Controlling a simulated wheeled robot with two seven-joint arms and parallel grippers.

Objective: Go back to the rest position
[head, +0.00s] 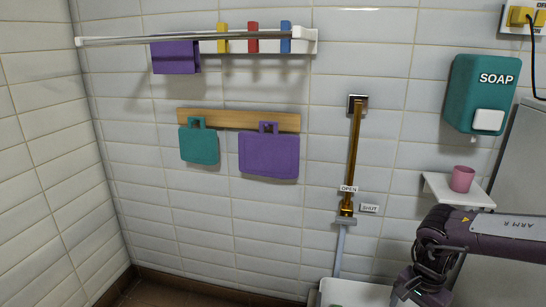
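My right arm comes in from the right edge and bends downward. My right gripper (408,299) is at the bottom edge, partly cut off, in front of or over the white basin (352,292); its fingers do not show clearly, so I cannot tell whether it is open or shut or holds anything. My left gripper and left arm are not in view.
A small white shelf (478,192) with a pink cup (461,179) is just above my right arm. A teal soap dispenser (478,95), a brass lever rod (353,150), hanging teal (199,147) and purple (268,156) boards, and a rail (190,40) line the tiled wall.

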